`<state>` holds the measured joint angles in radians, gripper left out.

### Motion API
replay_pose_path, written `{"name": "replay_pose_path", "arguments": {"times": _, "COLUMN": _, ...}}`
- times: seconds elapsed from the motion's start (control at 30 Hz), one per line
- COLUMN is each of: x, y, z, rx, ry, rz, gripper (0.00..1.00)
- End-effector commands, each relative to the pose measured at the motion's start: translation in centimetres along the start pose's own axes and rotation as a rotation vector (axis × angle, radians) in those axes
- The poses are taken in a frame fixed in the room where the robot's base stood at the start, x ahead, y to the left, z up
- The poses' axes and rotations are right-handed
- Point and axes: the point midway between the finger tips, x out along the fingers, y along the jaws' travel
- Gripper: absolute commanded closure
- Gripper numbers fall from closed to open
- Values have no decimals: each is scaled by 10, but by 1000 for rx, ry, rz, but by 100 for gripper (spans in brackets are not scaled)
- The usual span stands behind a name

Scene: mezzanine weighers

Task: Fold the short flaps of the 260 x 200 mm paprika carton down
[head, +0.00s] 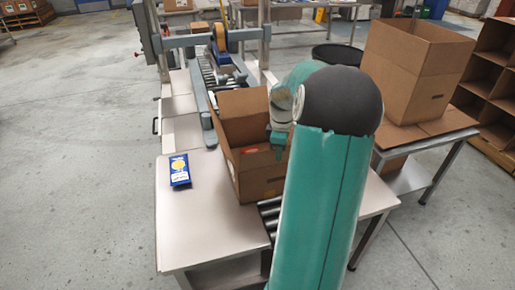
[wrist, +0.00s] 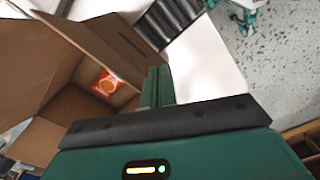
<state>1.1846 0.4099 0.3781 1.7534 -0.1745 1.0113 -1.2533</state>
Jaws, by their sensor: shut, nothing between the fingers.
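The paprika carton (head: 262,185) is an open brown box on the bench, partly hidden behind my arm. Its far flap (head: 240,102) stands up, and its top is open. In the wrist view the carton (wrist: 35,60) fills the left side, with a flap (wrist: 100,40) raised beside my fingers. An orange and white packet or label (wrist: 107,83) shows inside it. My gripper (head: 278,147) is shut and empty at the carton's right side, close to its upper edge. Its fingers (wrist: 157,86) also show in the wrist view; I cannot tell whether they touch the flap.
A blue packet (head: 180,171) lies on the bench (head: 195,225) left of the carton. Rollers (head: 268,212) run beneath and beside the carton, and a taping machine (head: 212,45) stands behind it. A larger open carton (head: 412,75) stands on the right table. Bare bench lies front left.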

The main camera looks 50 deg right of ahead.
Motion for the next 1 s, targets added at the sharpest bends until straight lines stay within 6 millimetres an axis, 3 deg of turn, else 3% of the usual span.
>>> {"name": "replay_pose_path", "arguments": {"times": 0.27, "x": 0, "y": 2, "z": -1, "rx": -1, "ry": 0, "rz": 0, "gripper": 100}}
{"name": "replay_pose_path", "arguments": {"times": 0.57, "x": 4, "y": 22, "z": -13, "rx": -1, "ry": 0, "rz": 0, "gripper": 100}}
{"name": "replay_pose_path", "arguments": {"times": 1.0, "x": 3, "y": 30, "z": -18, "rx": -1, "ry": 0, "rz": 0, "gripper": 100}}
